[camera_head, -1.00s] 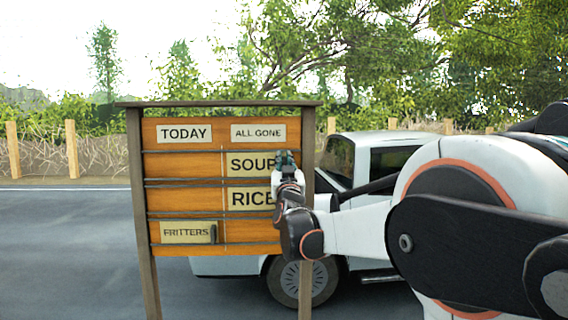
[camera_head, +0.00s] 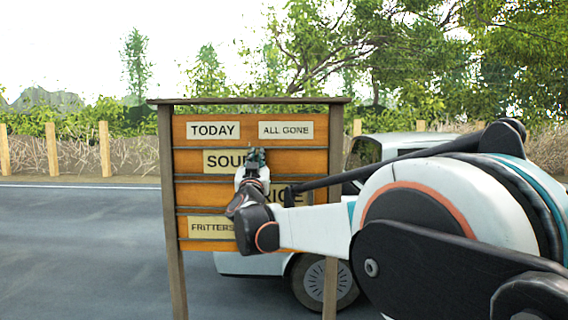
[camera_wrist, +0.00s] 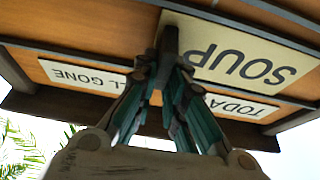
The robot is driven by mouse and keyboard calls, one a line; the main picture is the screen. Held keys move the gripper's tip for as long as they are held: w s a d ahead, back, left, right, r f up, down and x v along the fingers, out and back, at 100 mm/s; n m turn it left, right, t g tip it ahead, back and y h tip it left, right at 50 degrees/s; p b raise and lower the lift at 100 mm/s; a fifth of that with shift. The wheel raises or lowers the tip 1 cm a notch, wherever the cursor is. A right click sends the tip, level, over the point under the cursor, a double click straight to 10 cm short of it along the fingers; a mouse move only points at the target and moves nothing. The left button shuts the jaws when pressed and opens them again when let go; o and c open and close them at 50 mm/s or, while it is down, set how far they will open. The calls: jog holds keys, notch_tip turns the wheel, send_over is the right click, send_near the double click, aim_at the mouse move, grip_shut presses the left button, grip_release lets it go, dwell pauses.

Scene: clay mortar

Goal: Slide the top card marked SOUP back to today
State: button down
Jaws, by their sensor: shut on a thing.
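The SOUP card (camera_head: 224,161) is in the top row of the wooden board (camera_head: 300,160). It now straddles the middle, its left part under the TODAY label (camera_head: 213,130) and its right end behind my gripper. My gripper (camera_head: 256,157) is shut on the dark knob (camera_wrist: 168,42) at one end of the SOUP card, which also shows upside down in the wrist view (camera_wrist: 240,55). The ALL GONE label (camera_head: 286,130) heads the right column. The knob is mostly hidden in the head view.
The RICE card (camera_head: 293,196) is in the row below on the right, partly hidden by my arm. The FRITTERS card (camera_head: 211,227) is in the bottom row on the left. A pale pickup truck (camera_head: 302,270) stands behind the board. The road at left is open.

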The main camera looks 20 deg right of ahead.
aim_at(237, 151)
jog(key=a, duration=0.2)
jog(key=w+a, duration=0.1)
jog(key=a, duration=0.1)
jog(key=w+a, duration=0.1)
jog(key=a, duration=0.1)
jog(key=shift+w, duration=0.25)
jog(key=shift+r, duration=0.1)
jog(key=c, duration=1.6)
grip_release()
jog(key=shift+a, duration=0.1)
jog(key=shift+c, duration=0.2)
jog(key=shift+w+a, duration=0.1)
jog(key=shift+a, duration=0.05)
jog(key=v, duration=1.2)
